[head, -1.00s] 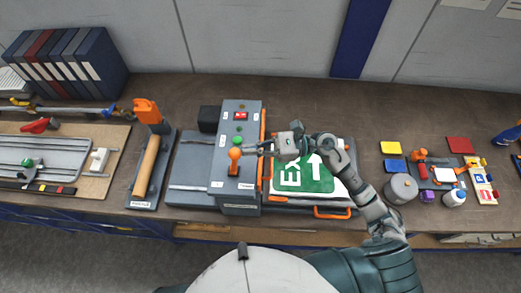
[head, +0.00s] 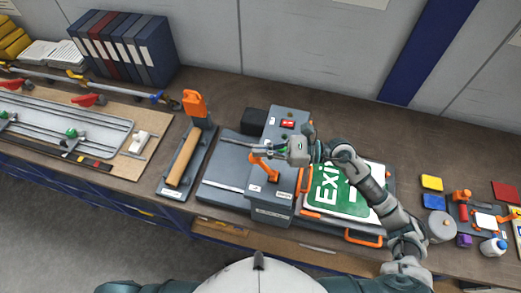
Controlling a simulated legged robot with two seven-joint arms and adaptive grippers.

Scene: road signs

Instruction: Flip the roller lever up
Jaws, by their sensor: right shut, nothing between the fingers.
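The orange roller lever (head: 266,166) is on the top panel of the grey laminating-type machine (head: 271,203), left of its flat bed. It slants up to the left from its base, and its upper end is partly covered by my fingers. My right gripper (head: 259,149) reaches in from the right over the panel. Its fingers are shut with nothing between them and lie at or just above the lever's upper end; I cannot tell whether they touch. A red switch (head: 288,124) shows behind the gripper. My left gripper is not in view.
A green EXIT sign (head: 335,191) lies on the machine's right bed under my right arm. A grey pot (head: 441,228) and small coloured blocks are at right.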

